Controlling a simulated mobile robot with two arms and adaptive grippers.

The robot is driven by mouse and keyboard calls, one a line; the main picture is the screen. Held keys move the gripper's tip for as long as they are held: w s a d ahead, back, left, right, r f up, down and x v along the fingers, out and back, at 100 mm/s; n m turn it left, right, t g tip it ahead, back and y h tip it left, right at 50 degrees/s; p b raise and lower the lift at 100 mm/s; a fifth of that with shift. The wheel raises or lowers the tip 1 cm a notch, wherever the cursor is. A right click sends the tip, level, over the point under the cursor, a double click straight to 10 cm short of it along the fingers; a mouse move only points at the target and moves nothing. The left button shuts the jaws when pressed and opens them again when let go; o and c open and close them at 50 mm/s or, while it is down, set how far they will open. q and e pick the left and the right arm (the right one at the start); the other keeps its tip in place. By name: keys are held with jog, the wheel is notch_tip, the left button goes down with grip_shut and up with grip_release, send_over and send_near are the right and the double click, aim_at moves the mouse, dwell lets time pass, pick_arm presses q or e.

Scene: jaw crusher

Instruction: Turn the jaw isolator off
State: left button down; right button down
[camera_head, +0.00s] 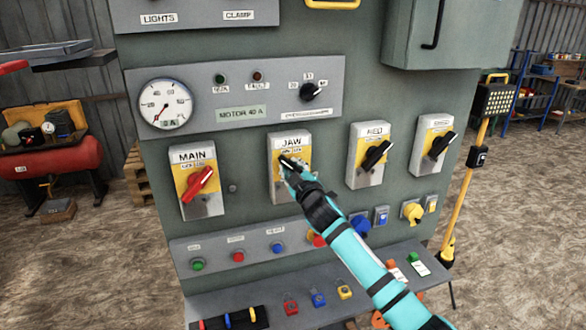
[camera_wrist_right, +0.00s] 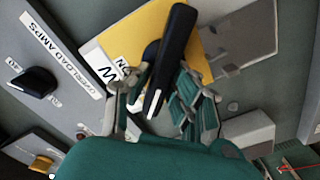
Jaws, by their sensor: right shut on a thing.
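The jaw isolator (camera_head: 290,190) is a grey box with a yellow plate and a JAW label, in the middle of the panel. My right gripper (camera_head: 291,167) is at its front, shut on the black rotary handle. In the wrist view the black handle (camera_wrist_right: 178,45) lies between the fingers of my right gripper (camera_wrist_right: 160,95), in front of the yellow plate (camera_wrist_right: 140,32). In the head view the gripper hides most of the handle, so its exact angle is hard to tell there. My left gripper is not in view.
The MAIN isolator (camera_head: 198,182) with a red handle stands left; the MED isolator (camera_head: 371,155) and another black-handled isolator (camera_head: 432,146) stand right. Below are a push-button strip (camera_head: 215,255) and a shelf with several padlocks, including a red one (camera_head: 290,306). A gauge (camera_head: 165,104) is above.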

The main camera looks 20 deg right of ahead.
dwell(0.3)
jog(key=c, duration=1.2)
grip_release()
jog(key=s, duration=1.2)
jog(key=shift+d, duration=0.15)
